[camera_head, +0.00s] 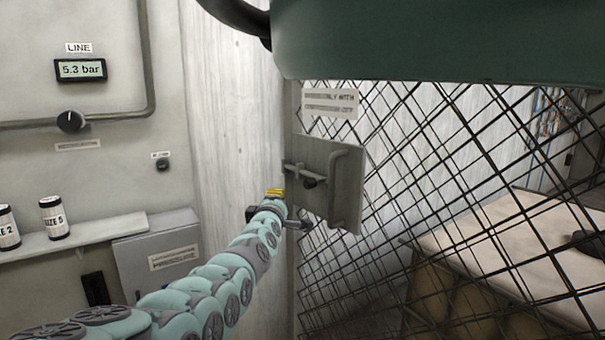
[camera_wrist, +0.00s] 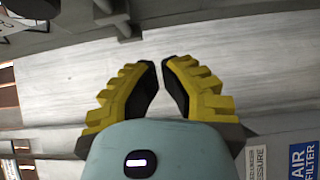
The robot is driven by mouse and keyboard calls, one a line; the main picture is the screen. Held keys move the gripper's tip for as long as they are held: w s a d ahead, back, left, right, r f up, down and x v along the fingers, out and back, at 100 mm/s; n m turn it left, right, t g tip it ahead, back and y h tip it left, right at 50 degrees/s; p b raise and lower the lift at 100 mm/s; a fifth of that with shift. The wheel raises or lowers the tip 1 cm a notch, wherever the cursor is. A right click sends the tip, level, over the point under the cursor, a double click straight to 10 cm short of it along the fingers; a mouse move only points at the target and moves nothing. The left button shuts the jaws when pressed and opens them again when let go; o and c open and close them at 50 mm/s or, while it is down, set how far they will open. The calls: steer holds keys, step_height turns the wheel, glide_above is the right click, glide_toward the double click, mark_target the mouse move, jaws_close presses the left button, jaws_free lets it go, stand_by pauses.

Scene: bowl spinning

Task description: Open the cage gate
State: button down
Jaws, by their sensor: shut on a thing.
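The cage gate (camera_head: 430,150) is black diamond mesh and stands on the right in the head view. Its grey latch plate (camera_head: 347,210) is at its left edge and carries a sliding bolt (camera_head: 303,174) with a dark knob and an upright pull handle (camera_head: 336,190). My gripper (camera_head: 276,192) is at the left of the plate, slightly below the bolt's left end. In the wrist view my gripper's yellow fingers (camera_wrist: 161,66) nearly meet, with pale wall showing in the narrow gap. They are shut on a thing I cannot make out.
On the left wall are a pressure display (camera_head: 80,70), a dark knob (camera_head: 70,121), a shelf (camera_head: 100,232) with cans and a grey box (camera_head: 160,250). A bench (camera_head: 480,235) stands behind the mesh. A dark green body (camera_head: 430,40) blocks the top of the head view.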

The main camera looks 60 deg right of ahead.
steer(key=shift+p+v, duration=2.05)
steer(key=shift+v, duration=0.9)
steer(key=shift+w+r, duration=0.15)
